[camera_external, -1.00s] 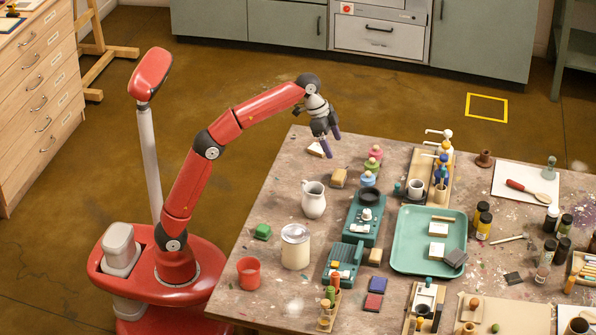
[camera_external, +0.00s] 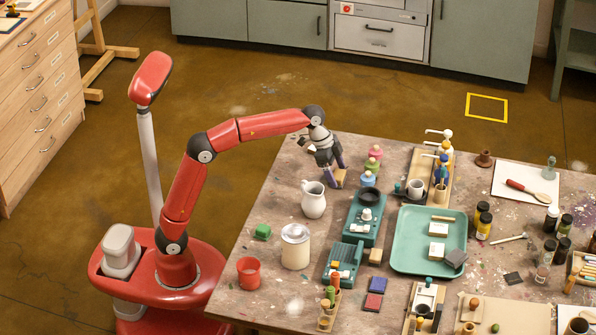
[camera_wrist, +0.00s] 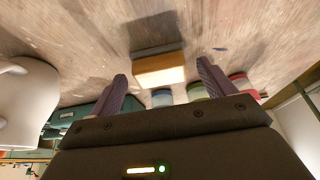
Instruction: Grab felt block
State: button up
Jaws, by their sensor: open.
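A small tan block (camera_external: 339,178), likely the felt block, lies on the table near its far left edge. In the wrist view the block (camera_wrist: 160,70) has a pale tan face and a dark band along its upper side. My gripper (camera_external: 335,174) is open, with its purple fingers pointing down at the block. In the wrist view the fingers (camera_wrist: 162,80) stand left and right of the block with gaps on both sides. The fingers partly hide the block in the external view; whether they reach down beside it I cannot tell.
A white pitcher (camera_external: 313,200) stands close by, at left in the wrist view (camera_wrist: 28,105). A teal device (camera_external: 362,228) is nearer the front. Bare table lies left of the pitcher.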

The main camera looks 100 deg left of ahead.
jog(key=shift+w+f, duration=0.15)
jog(key=shift+f, duration=0.25)
jog(key=shift+c, duration=0.3)
jog(key=c, duration=0.9)
